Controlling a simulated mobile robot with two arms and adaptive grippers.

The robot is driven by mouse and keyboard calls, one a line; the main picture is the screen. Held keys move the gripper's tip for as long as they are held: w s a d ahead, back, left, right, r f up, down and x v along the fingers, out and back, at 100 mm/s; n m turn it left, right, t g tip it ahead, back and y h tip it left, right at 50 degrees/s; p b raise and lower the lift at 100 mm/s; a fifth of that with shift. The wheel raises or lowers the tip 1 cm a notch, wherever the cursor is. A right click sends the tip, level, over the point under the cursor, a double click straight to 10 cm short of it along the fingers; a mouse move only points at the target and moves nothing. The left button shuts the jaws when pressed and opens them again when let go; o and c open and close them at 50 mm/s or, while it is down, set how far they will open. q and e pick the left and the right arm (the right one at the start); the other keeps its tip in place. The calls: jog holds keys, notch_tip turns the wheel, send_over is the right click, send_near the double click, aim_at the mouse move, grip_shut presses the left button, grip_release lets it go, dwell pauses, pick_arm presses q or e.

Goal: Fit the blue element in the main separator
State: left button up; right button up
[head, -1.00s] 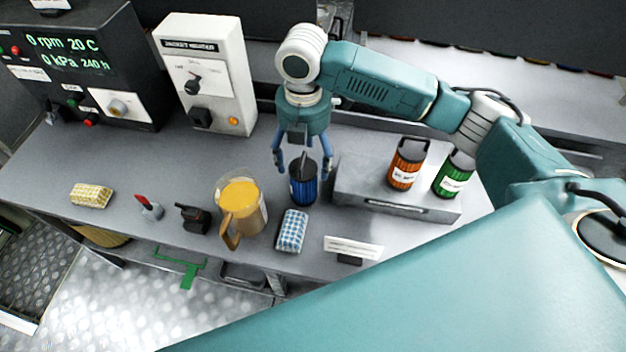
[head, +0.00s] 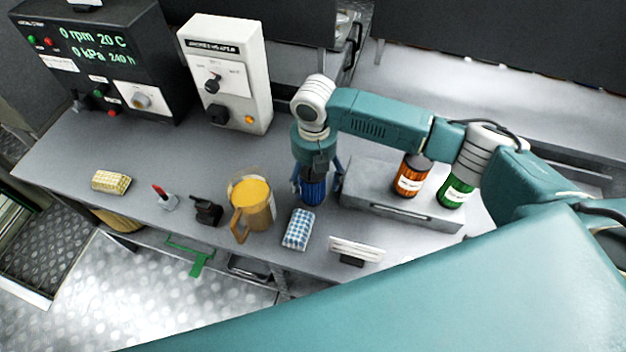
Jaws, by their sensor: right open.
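The blue element (head: 313,190) is a dark blue ribbed cylinder standing on the grey bench, left of the raised grey block. My right gripper (head: 315,190) points down over it, with its blue fingers spread on either side of the element. The gripper is open; whether the fingers touch the element I cannot tell. The gripper's body hides the element's top. My left gripper is not in view. I cannot identify the main separator in this view.
On the raised block (head: 430,212) stand an orange canister (head: 409,182) and a green canister (head: 457,191). A jug of amber liquid (head: 252,208), a blue checked cloth (head: 298,229), a label stand (head: 356,248) and a black pump-like item (head: 207,211) are nearby.

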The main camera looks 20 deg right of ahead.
notch_tip(320, 180, down, 3)
jog(key=shift+a+f+p, duration=0.1)
jog(key=shift+a+p, duration=0.05)
jog(key=shift+p, duration=0.15)
jog(key=shift+c, duration=0.5)
jog(key=shift+w, duration=0.1)
jog(key=c, duration=1.4)
jog(key=shift+o, duration=0.2)
